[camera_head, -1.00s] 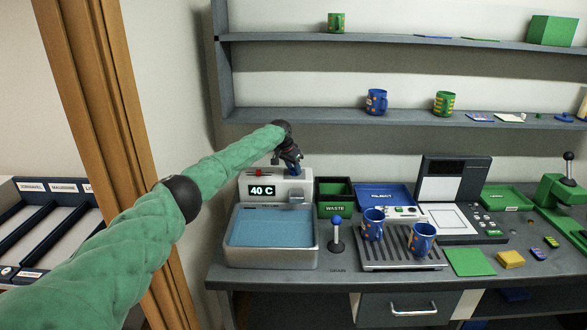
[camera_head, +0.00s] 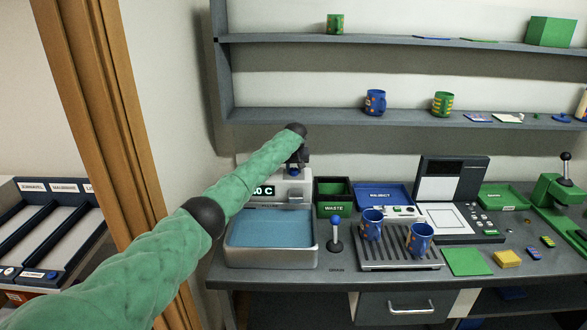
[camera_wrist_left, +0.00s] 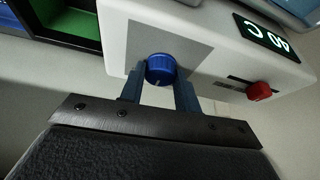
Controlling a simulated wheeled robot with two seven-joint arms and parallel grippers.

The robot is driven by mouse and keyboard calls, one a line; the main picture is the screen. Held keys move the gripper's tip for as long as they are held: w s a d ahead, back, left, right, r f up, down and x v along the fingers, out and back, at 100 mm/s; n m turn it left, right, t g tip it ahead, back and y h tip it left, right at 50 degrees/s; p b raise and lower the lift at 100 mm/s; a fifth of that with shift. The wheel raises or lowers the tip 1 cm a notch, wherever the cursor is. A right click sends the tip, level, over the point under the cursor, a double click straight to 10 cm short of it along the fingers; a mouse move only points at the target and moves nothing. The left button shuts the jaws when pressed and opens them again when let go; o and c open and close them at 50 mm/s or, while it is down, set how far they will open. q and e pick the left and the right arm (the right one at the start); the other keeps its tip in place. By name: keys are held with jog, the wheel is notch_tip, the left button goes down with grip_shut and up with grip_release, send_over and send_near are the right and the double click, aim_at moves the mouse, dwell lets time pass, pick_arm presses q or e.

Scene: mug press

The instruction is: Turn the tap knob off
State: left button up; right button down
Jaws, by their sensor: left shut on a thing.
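The tap knob is a blue round knob (camera_wrist_left: 160,69) on the white tap housing (camera_wrist_left: 205,35) in the left wrist view. My left gripper (camera_wrist_left: 160,82) has one finger on each side of the knob and is shut on it. In the head view my left gripper (camera_head: 298,165) is at the top right of the tap housing, and the arm hides part of the housing and its display. The knob itself is hidden there. The sink basin (camera_head: 230,258) below holds blue water. My right gripper is not in view.
A red knob (camera_wrist_left: 259,91) and a temperature display (camera_wrist_left: 262,33) are on the same housing. The green waste bin (camera_head: 334,210) stands close to its right. A blue-topped drain lever (camera_head: 335,236) and a rack with two blue mugs (camera_head: 420,238) stand further right.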

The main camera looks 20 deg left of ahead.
pick_arm(q)
jog(key=shift+d+n+y, duration=0.15)
jog(key=shift+n+y, duration=0.15)
jog(key=shift+n, duration=0.6)
jog(key=shift+w+n+g+y+b, duration=0.1)
jog(key=shift+n+g+y+b, duration=0.3)
jog(key=shift+n, duration=0.6)
jog(key=n+g+y+b, duration=0.1)
jog(key=n+b, duration=0.2)
jog(key=shift+w+n, duration=0.1)
jog(key=shift+n, duration=0.3)
jog(key=n+g+b, duration=0.1)
jog(key=n+b, duration=0.1)
jog(key=b, duration=0.1)
jog(key=shift+r+n, duration=0.2)
jog(key=shift+n, duration=0.2)
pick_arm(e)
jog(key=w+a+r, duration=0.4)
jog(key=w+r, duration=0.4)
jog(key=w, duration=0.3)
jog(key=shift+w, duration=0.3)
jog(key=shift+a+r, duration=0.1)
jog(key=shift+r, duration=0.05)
pick_arm(q)
jog(key=o, duration=1)
jog(key=shift+f, duration=0.15)
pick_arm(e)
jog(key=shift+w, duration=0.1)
